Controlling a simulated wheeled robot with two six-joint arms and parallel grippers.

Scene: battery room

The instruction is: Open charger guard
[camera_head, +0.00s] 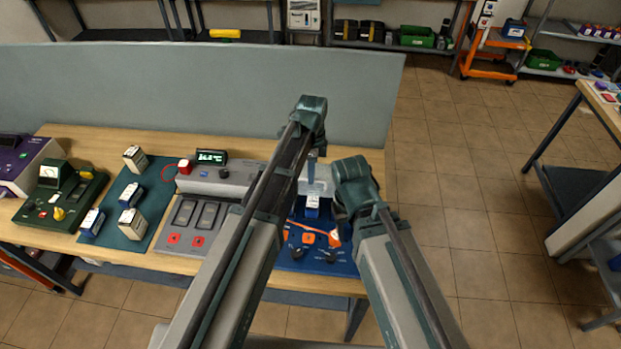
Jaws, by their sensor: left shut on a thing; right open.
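The grey charger (205,213) stands on the bench, with a lit display (211,157), two dark bays and two red squares along its front. A grey bar (217,181) runs across its back. I cannot make out the guard as a separate part, and my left arm covers the charger's right side. My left gripper (312,182) points down behind that arm and is shut on a small blue battery (312,203) with a white label. My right gripper (341,212) is open, mostly hidden behind its own arm, right of the battery.
Several batteries (132,224) stand on a green mat (113,239). A green meter (58,200) and a purple device (22,165) are at the left. A blue panel (300,262) with an orange part lies right of the charger. A grey screen (190,95) closes the bench's back.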

